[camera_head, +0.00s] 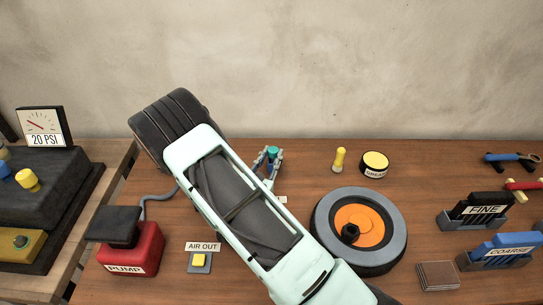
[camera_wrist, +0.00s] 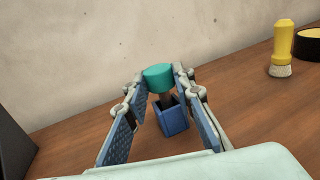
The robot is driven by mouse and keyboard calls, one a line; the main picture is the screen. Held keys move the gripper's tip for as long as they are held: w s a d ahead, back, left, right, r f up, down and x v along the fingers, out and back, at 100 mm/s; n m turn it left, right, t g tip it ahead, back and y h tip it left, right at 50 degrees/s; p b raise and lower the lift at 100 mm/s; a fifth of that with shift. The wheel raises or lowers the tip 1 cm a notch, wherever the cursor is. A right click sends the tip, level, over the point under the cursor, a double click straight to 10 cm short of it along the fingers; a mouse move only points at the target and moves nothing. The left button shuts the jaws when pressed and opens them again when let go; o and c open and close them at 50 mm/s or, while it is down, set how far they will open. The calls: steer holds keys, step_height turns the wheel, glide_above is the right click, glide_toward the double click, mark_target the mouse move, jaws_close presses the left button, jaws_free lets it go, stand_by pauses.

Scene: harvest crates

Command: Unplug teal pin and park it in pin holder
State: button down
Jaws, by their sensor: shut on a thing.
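The teal pin (camera_wrist: 158,75) is between the fingertips of my gripper (camera_wrist: 160,82) in the wrist view, with its dark shaft pointing down. My gripper is shut on its teal head. The blue pin holder (camera_wrist: 172,119) is an open-topped block on the table right below the pin. The shaft's lower end is at the holder's opening; I cannot tell how deep it sits. In the head view the teal head (camera_head: 272,151) shows between the fingers of my gripper (camera_head: 268,158), beyond my arm; the holder is mostly hidden there.
A yellow brush (camera_head: 339,160) and a yellow-topped tin (camera_head: 375,164) stand to the right. A wheel with an orange hub (camera_head: 364,224) lies nearer. The red pump (camera_head: 133,250) and AIR OUT button (camera_head: 199,260) are front left. FINE (camera_head: 483,209) and COARSE blocks (camera_head: 510,252) are at right.

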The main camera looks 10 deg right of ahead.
steer(key=shift+f, duration=0.2)
steer(key=c, duration=1.6)
jaws_free()
steer(key=v, duration=1.2)
steer(key=shift+r, duration=0.1)
